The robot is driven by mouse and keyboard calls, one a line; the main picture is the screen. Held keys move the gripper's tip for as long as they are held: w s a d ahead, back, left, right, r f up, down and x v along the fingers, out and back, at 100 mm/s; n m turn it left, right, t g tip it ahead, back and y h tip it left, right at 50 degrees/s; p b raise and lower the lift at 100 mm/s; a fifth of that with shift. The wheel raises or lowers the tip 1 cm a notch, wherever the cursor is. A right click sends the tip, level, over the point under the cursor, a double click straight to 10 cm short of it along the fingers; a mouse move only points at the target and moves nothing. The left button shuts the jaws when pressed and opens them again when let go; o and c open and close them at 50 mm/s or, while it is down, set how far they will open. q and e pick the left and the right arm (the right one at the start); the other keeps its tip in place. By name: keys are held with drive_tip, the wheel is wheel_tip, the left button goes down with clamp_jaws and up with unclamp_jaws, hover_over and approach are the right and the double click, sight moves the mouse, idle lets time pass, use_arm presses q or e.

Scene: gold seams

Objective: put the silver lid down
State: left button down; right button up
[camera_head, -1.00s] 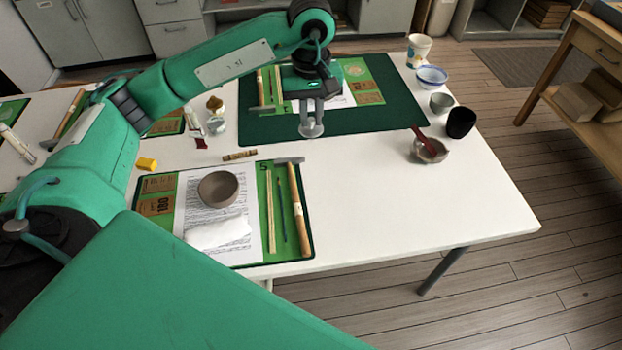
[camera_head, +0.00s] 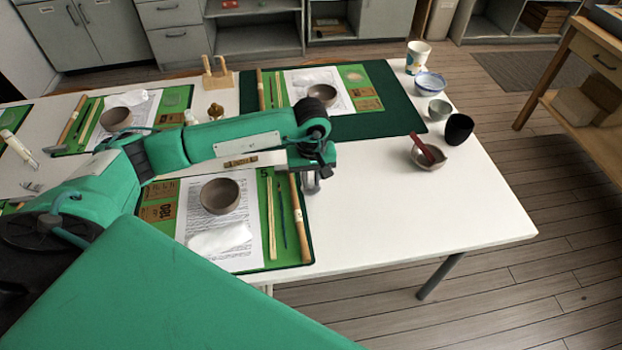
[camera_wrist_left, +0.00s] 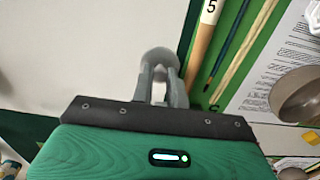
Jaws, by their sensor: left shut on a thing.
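In the head view the lid is mostly hidden by the gripper and small. I cannot tell whether it touches the table. My right gripper is not in view.
White table (camera_head: 400,215) between is clear.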

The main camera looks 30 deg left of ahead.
sight(311, 182)
use_arm(q)
drive_tip(key=shift+f, duration=0.6)
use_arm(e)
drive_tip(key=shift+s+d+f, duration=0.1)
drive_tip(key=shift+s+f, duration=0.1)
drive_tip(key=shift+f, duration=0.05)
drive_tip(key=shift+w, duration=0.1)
